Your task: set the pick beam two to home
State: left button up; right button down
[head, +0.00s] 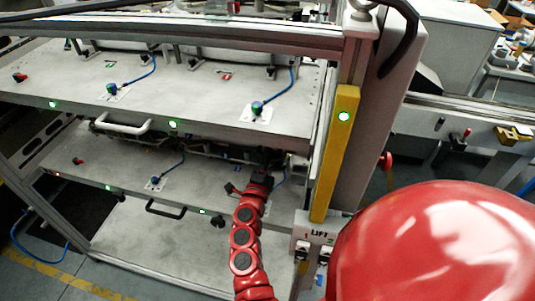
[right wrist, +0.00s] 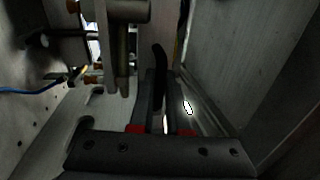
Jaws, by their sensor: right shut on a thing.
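My right gripper (head: 258,184) reaches into the lower level of the rack at its right end, above the lower shelf (head: 130,176). In the right wrist view the gripper (right wrist: 160,95) is shut on a black lever (right wrist: 159,62), which stands up between its dark fingers. In the head view the gripper and arm hide this lever. Which part is pick beam two cannot be told, as I see no label for it. My left gripper is not in view.
The upper shelf (head: 190,85) hangs over my right gripper. A yellow post (head: 335,150) and a LIFT switch panel (head: 314,243) stand close on the right. A white handle (head: 122,125) and a black handle (head: 166,211) stick out at the front. Blue cables (head: 278,84) run above the shelves.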

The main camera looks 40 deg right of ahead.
dwell(0.7)
jog(key=b+x, duration=0.1)
jog(key=x, duration=0.1)
jog(key=f+x, duration=0.1)
jog(key=x, duration=0.2)
jog(key=b+x, duration=0.1)
jog(key=x, duration=0.2)
jog(key=shift+w+d+f+b, duration=0.25)
jog(key=shift+w+f+b, duration=0.05)
jog(key=shift+w+f, duration=0.05)
jog(key=shift+w+d, duration=0.15)
jog(key=shift+r, duration=0.15)
jog(key=c, duration=0.9)
grip_release()
